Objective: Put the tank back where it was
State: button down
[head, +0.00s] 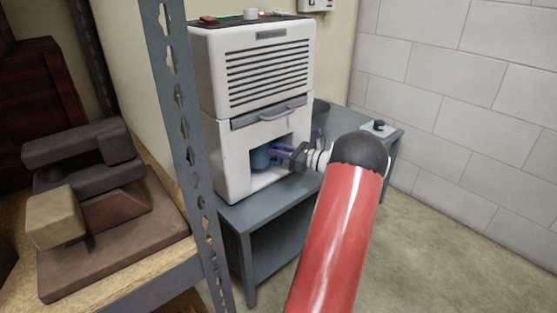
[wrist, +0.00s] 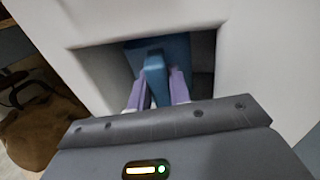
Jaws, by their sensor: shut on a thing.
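The blue tank (head: 262,158) is in the dark opening low in the front of a white dehumidifier-like machine (head: 235,140). In the wrist view the tank (wrist: 176,52) fills much of the opening, with a raised blue handle (wrist: 154,78) on its front. My gripper (head: 281,153) reaches into the opening from the right in the head view. In the wrist view the purple fingers of my gripper (wrist: 155,88) stand on both sides of the handle, shut on it. A dark gap shows beside the tank; its back and base are hidden.
The machine stands on a grey metal table (head: 262,210) with a lower shelf. A dark bucket (head: 320,112) stands behind my gripper, and a small device (head: 378,128) sits at the table's right end. A metal shelf upright (head: 183,130) stands close on the left. Floor at right is clear.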

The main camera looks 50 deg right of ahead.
aim_at(283, 161)
jog(key=shift+w+f, duration=0.15)
jog(key=shift+f, duration=0.75)
jog(key=shift+w+f, duration=0.15)
jog(key=shift+f, duration=0.7)
jog(key=shift+f, duration=0.15)
jog(key=c, duration=1.3)
grip_release()
jog(key=shift+s+d, duration=0.1)
jog(key=shift+s, duration=0.1)
jog(key=v, duration=1.1)
jog(key=shift+s, duration=0.3)
jog(key=shift+d, duration=0.1)
